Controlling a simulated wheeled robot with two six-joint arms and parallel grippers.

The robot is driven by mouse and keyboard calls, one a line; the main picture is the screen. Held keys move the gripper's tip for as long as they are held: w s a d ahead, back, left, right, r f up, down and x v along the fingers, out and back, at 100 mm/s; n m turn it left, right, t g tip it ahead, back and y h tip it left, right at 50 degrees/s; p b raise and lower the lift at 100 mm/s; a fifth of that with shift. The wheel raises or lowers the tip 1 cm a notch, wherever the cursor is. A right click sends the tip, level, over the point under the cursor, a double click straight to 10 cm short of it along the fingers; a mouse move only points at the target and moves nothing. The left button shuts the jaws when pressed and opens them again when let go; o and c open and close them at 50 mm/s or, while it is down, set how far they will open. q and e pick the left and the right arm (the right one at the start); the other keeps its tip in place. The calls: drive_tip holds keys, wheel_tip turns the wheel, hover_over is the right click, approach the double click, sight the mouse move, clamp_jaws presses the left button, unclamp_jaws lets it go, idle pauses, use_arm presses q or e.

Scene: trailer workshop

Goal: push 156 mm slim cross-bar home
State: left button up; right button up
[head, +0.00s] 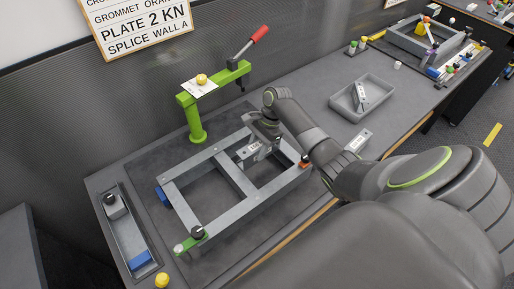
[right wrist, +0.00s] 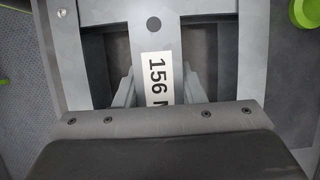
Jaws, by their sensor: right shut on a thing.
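The slim cross-bar (head: 248,151) is pale grey metal with a white label; the label reads "156" in the right wrist view (right wrist: 158,75). My right gripper (head: 262,140) is shut on the cross-bar, with a jaw on each side of it in the wrist view. The bar lies at the far right part of the grey metal frame (head: 188,214), right of the frame's middle bar (head: 235,175). In the wrist view its far end meets or overlaps a frame rail; whether it is fully seated I cannot tell. My gripper body hides its near end. My left gripper is out of view.
A green clamp stand (head: 195,118) with a red handle stands behind the frame. A long tray (head: 125,235) with a blue block is at the left. A grey bin (head: 361,97) and a loose labelled part (head: 357,140) lie to the right. A yellow knob (head: 162,280) is at the front edge.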

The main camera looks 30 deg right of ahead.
drive_tip(key=shift+f+b, duration=1.85)
drive_tip(key=shift+f, duration=2.05)
drive_tip(key=o, duration=1.1)
drive_tip(key=b+v, duration=0.2)
drive_tip(key=v, duration=1.5)
drive_tip(key=shift+d+r+b, duration=0.1)
drive_tip(key=shift+r+b, duration=0.05)
drive_tip(key=shift+b, duration=0.15)
